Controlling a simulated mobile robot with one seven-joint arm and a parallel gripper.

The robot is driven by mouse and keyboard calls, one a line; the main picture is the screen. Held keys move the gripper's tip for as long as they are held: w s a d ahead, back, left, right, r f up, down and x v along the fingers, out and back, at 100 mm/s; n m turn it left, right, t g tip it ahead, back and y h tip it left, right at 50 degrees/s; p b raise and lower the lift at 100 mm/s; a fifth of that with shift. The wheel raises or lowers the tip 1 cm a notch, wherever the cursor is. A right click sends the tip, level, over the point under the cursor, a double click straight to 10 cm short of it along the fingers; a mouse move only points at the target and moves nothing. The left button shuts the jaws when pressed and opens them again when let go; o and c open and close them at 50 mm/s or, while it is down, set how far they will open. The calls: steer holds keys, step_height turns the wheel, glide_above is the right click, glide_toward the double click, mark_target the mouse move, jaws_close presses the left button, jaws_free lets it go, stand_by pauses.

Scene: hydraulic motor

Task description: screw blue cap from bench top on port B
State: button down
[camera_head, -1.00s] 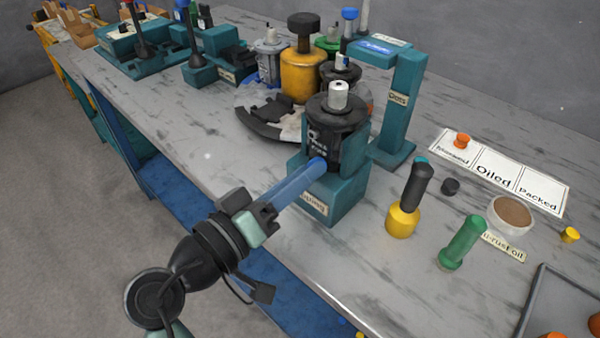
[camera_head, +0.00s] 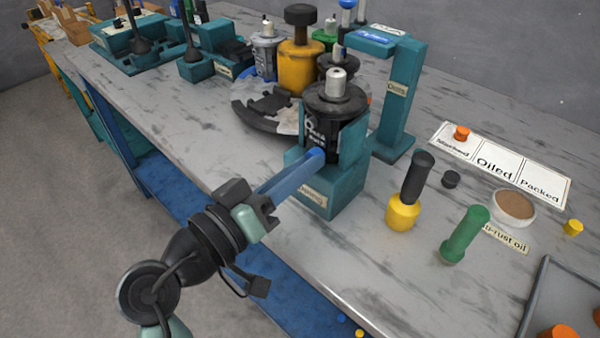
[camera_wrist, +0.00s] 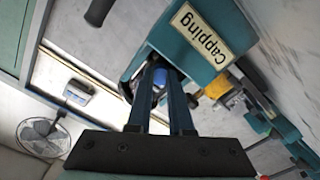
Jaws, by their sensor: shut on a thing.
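The black motor (camera_head: 333,108) stands upright with a silver shaft on top in the teal capping stand (camera_head: 332,196). The stand's Capping label (camera_wrist: 200,32) shows large in the wrist view. My gripper (camera_head: 309,162) reaches with long blue fingers to the motor's lower front side. It is shut on the blue cap (camera_head: 316,154), which is at the fingertips against or very near the motor's side. In the wrist view the blue cap (camera_wrist: 159,77) sits between the fingertips. The port behind it is hidden, so its letter and the thread's seating cannot be told.
A grey tray (camera_head: 530,300) is at the lower right. The bench's front edge runs under my arm.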

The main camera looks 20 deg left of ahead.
steer(key=m+b, duration=0.4)
steer(key=shift+f, duration=0.35)
stand_by(0.3)
steer(key=shift+w+r+m+b, duration=0.1)
steer(key=shift+w+m+b, duration=0.05)
steer(key=shift+m+b, duration=2.3)
steer(key=c, duration=0.9)
jaws_free()
steer(key=shift+r, duration=0.1)
